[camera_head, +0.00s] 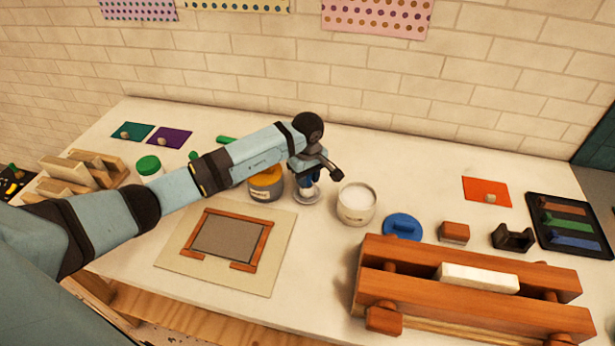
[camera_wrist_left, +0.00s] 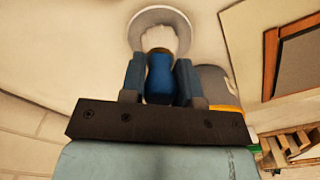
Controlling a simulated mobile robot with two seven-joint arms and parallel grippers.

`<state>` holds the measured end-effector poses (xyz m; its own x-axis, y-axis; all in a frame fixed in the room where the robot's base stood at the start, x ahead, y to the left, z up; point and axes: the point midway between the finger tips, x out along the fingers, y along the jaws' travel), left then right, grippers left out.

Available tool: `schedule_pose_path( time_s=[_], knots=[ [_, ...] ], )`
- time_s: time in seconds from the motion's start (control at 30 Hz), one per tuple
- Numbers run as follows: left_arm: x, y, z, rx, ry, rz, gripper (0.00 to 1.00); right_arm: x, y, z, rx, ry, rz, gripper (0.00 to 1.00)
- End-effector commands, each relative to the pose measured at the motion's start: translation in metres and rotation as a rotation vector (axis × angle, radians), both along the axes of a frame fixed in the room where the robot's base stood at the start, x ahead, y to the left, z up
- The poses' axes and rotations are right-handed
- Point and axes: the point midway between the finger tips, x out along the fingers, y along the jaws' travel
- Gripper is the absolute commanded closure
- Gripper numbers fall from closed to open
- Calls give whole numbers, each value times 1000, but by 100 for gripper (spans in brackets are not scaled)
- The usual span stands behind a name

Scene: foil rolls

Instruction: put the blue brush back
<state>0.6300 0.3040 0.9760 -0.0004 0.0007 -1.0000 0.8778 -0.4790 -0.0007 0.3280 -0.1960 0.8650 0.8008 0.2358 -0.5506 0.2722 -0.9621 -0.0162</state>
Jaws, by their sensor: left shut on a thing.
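My left gripper (camera_head: 312,176) is shut on the blue brush, above the middle of the table beside the white tub. In the left wrist view the brush's blue handle (camera_wrist_left: 160,78) sits between the two fingers of the gripper (camera_wrist_left: 160,70). Its pale bristles (camera_wrist_left: 158,38) point away from the gripper, over a round pale dish (camera_wrist_left: 142,18). The dish (camera_head: 306,198) shows under the gripper in the head view. I cannot tell whether the bristles touch it. My right gripper is not in view.
A white tub (camera_head: 356,204) stands just right of the dish, and a yellow-topped jar (camera_head: 266,186) just left. A framed board (camera_head: 228,232) lies in front. A wooden press (camera_head: 470,292), a blue round lid (camera_head: 402,226) and a black tray (camera_head: 568,222) are at the right.

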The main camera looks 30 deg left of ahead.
Motion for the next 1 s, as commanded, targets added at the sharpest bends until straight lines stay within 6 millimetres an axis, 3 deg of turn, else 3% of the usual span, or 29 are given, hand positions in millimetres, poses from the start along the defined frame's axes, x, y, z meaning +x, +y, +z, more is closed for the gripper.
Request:
schedule_pose_path(
  time_s=[0.73,0.77,0.87,1.0],
  knots=[
    [0,0,-6,0,-1,1,94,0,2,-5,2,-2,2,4],
    [0,0,-6,0,-1,1,66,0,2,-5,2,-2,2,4],
    [0,0,-6,0,-1,1,43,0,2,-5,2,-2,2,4],
    [0,0,-6,0,0,1,41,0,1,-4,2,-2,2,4]
  ],
)
